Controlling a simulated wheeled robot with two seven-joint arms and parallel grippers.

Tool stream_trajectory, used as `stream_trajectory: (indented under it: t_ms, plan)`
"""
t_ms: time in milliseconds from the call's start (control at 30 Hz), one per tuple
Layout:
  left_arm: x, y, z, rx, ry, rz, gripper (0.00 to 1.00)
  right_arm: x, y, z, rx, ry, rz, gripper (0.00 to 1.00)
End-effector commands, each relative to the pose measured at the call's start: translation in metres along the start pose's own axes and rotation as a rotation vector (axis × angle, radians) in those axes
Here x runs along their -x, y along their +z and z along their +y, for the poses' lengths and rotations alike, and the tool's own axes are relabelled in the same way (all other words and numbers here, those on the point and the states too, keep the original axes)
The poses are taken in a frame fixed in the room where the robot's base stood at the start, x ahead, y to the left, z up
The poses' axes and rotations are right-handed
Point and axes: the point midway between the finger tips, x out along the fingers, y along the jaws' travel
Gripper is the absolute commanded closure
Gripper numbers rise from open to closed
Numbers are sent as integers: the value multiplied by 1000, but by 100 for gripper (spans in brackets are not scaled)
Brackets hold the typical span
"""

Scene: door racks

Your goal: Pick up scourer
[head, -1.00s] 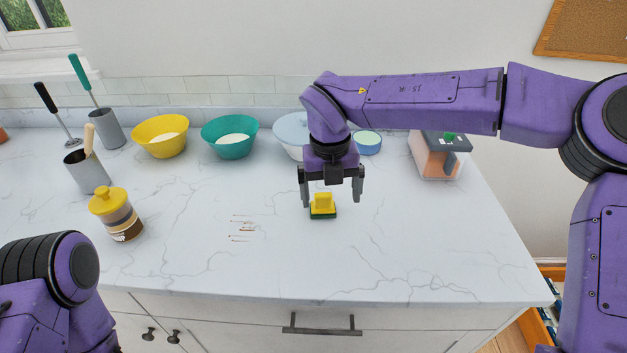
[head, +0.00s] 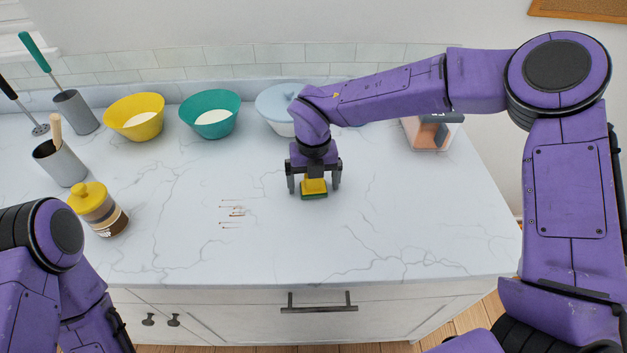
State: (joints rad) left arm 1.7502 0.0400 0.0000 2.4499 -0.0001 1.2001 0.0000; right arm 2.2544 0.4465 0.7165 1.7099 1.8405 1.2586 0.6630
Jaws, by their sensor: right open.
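The scourer (head: 314,189) is a small block with a yellow top and a green base, lying on the white marbled counter. My right gripper (head: 314,187) is over it, pointing down, with its dark fingers open on the left and right sides of the yellow part. Whether the fingers touch it cannot be told. My left arm shows at the lower left, but its gripper is not in view.
Behind stand a yellow bowl (head: 134,117), a teal bowl (head: 210,115), a pale blue bowl (head: 277,108) and a clear container (head: 432,134). A yellow-lidded jar (head: 98,209) and utensil holders are at left. Small dark sticks (head: 232,212) lie left of the scourer.

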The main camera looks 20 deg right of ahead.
Motion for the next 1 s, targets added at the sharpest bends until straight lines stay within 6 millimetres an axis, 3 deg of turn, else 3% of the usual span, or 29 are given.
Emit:
stream_trajectory:
  t_ms: [167, 367, 733, 900, 1000]
  plan:
    - [0, 0, 0, 0, 0, -1, 0, -1, 0, 0, 0, 0, -1, 4]
    - [0, 0, 0, 0, 0, -1, 0, -1, 0, 0, 0, 0, -1, 64]
    - [-2, 1, 0, 0, 0, 0, 0, 5, 1, 0, 0, 0, -3, 65]
    - [-7, 3, 0, 0, 0, 0, 0, 31, 1, 0, 0, 2, -6, 65]
    - [-17, 7, 2, 0, 0, 0, 0, 50, -14, 15, 5, 1, -7, 65]
